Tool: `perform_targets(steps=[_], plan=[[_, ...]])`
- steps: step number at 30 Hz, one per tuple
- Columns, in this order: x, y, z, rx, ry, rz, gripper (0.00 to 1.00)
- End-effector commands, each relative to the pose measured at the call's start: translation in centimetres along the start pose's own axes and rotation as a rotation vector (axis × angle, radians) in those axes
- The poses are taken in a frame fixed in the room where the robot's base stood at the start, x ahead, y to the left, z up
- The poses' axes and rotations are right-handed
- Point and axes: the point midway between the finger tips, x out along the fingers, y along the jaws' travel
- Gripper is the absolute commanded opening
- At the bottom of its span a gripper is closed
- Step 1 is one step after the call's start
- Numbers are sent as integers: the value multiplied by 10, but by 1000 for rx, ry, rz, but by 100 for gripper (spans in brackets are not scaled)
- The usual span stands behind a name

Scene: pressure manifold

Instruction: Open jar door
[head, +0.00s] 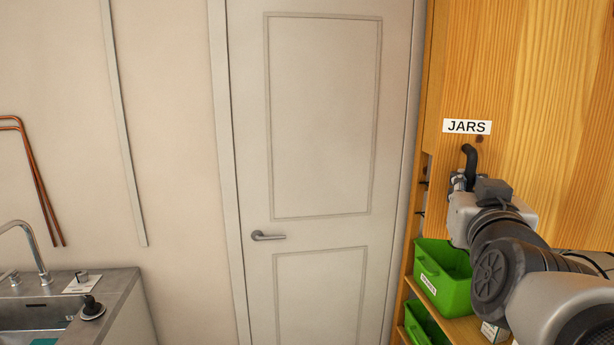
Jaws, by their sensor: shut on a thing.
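The jar door (540,80) is a light wooden panel at the upper right of the head view, with a white label reading JARS. Its black curved handle (470,155) sits just below the label. My gripper (461,182) is at the lower part of this handle and is shut on it. The fingertips and part of the handle are hidden by the gripper body. A narrow gap shows beside the door's lower left edge, but I cannot tell how far the door stands from the cabinet frame.
Green bins (444,282) stand on wooden shelves below the jar door, close under my arm. A closed grey room door (320,120) with a lever handle (268,236) is in the middle. A sink counter (120,290) is at the lower left.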

Motion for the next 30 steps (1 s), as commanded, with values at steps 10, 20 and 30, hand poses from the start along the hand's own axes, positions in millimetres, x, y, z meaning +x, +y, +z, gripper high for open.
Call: perform_targets(steps=[10, 20, 30], plan=[[-7, 4, -1, 0, 2, 6, 0], [-6, 4, -1, 0, 2, 6, 17], [-7, 4, -1, 0, 1, 6, 20]])
